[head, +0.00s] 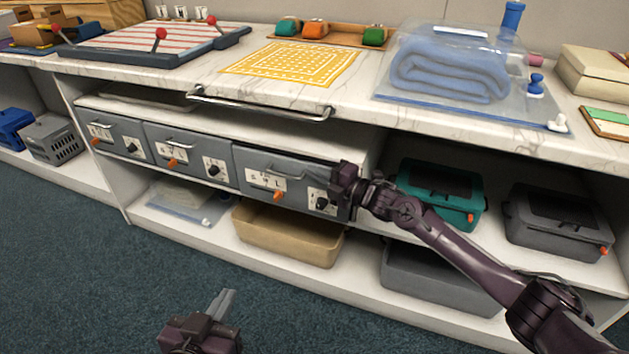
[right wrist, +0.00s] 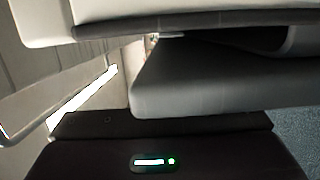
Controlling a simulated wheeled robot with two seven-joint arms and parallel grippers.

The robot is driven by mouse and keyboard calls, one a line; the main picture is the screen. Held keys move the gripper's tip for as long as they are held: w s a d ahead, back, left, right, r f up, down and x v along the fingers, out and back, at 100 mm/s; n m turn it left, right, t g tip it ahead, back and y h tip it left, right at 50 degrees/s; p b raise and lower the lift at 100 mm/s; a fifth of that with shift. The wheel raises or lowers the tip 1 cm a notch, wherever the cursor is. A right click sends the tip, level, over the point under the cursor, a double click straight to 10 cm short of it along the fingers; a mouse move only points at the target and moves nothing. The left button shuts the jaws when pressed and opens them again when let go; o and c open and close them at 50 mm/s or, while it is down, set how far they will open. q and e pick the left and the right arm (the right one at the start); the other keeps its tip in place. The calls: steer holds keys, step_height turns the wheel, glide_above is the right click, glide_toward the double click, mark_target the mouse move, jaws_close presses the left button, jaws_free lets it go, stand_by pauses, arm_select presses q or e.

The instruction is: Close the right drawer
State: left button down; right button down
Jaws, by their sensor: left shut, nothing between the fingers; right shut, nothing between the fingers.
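Three grey drawers with handles, labels, black knobs and orange tabs sit in a row under the counter. The right drawer (head: 265,161) is the rightmost; its front looks slightly forward of its neighbours, but I cannot tell how far. My right gripper (head: 344,182) is shut with nothing in it, at the right end of that drawer's front, and hides that corner. It seems to touch the front, though contact is not clear. The right wrist view shows a close grey panel (right wrist: 225,85), probably the drawer. My left gripper (head: 226,303) is shut and empty, low over the carpet, away from the drawers.
A metal bar handle (head: 262,108) projects under the counter edge above the drawers. A teal box (head: 438,185) and a dark grey box (head: 560,222) stand on the shelf to the right. A tan bin (head: 285,237) sits below. The carpet in front is clear.

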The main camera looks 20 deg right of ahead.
steer(key=shift+w+d, duration=0.4)
steer(key=shift+w, duration=0.15)
steer(key=shift+w+d+r+b, duration=0.1)
steer(key=shift+w+d+b, duration=0.1)
steer(key=shift+b, duration=0.1)
arm_select(q)
step_height(320, 180, up, 6)
steer(key=w+t+h, duration=0.1)
steer(key=w+t, duration=0.1)
steer(key=t, duration=0.1)
steer(key=shift+d+r, duration=0.2)
steer(key=shift+r, duration=0.05)
arm_select(e)
steer(key=shift+d+r, duration=0.1)
